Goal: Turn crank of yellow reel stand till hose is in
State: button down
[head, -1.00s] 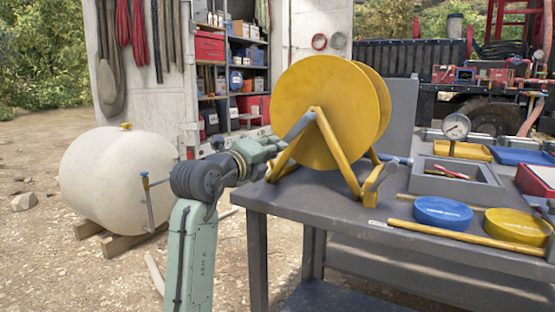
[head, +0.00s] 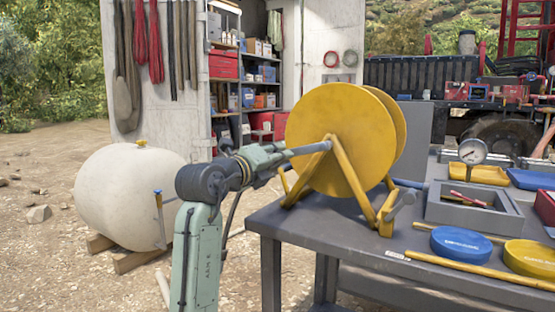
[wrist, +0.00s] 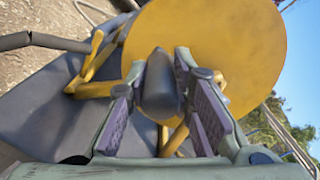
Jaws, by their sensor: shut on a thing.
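The yellow reel stand (head: 381,218) stands on the grey bench, with its large round yellow reel (head: 350,120) upright between A-shaped legs. A grey crank bar (head: 312,148) runs left from the top of the near legs, almost level. My gripper (head: 284,155) is at the bar's left end. In the wrist view my gripper (wrist: 159,64) is shut around the dark grey crank handle (wrist: 160,90), with a finger on each side and the yellow reel (wrist: 225,45) behind. A blue-grey length (head: 412,184) sticks out behind the stand; I cannot tell whether it is the hose.
On the bench (head: 330,235) are a grey tray (head: 478,211), a pressure gauge (head: 472,151), a blue disc (head: 460,243), a yellow disc (head: 530,258) and a yellow rod (head: 462,269). A white tank (head: 125,195) stands on the ground at left.

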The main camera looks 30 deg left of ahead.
jog(key=shift+r, duration=0.2)
jog(key=c, duration=1.4)
grip_release()
jog(key=shift+f, duration=0.1)
jog(key=shift+s, duration=0.1)
jog(key=s, duration=1.2)
jog(key=shift+a, duration=0.2)
